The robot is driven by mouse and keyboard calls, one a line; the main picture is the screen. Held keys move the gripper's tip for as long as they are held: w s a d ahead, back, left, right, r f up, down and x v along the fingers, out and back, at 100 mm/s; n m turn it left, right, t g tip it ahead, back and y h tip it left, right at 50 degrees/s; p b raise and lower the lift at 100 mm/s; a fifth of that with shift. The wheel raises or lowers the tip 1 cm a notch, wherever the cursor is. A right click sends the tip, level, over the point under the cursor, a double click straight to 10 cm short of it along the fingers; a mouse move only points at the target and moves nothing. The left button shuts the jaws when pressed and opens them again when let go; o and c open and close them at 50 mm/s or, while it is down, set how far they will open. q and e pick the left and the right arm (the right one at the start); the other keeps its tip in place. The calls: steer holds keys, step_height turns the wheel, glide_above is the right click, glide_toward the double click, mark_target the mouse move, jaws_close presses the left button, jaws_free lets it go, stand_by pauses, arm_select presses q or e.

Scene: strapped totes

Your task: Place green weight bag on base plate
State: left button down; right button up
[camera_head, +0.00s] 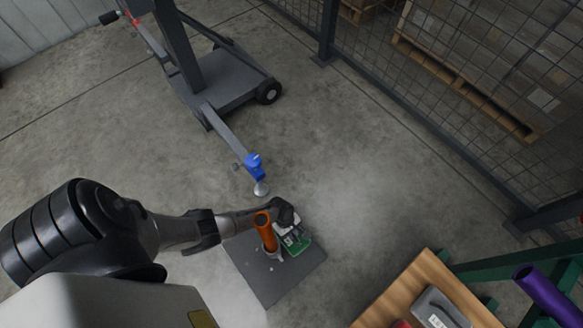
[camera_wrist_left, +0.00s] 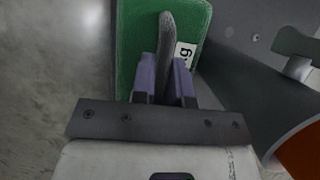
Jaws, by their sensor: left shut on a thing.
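The green weight bag (camera_head: 300,240) is at the far right part of the dark square base plate (camera_head: 272,287), beside the orange upright tube (camera_head: 266,234). My left gripper (camera_head: 287,222) is over the bag. In the left wrist view, its purple fingers (camera_wrist_left: 165,82) are shut on the grey strap of the green bag (camera_wrist_left: 133,45), with part of a white label showing. I cannot tell whether the bag touches the plate or hangs just above it. My right gripper is not in view.
The orange tube also shows close by in the left wrist view (camera_wrist_left: 303,150). A grey wheeled lift (camera_head: 215,85) with a blue end piece (camera_head: 254,166) stands beyond the plate. A wooden tabletop (camera_head: 408,290) and a purple tube (camera_head: 548,293) are at lower right. Mesh fencing (camera_head: 440,110) runs along the right.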

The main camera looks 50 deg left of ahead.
arm_select(q)
steer(key=c, duration=1.1)
jaws_free()
steer(key=shift+r, duration=0.1)
steer(key=p+v, duration=0.8)
steer(key=v, duration=0.2)
steer(key=shift+a+r, duration=0.1)
steer(key=shift+r, duration=0.1)
steer(key=shift+p+v, duration=0.55)
steer(key=shift+v, duration=0.25)
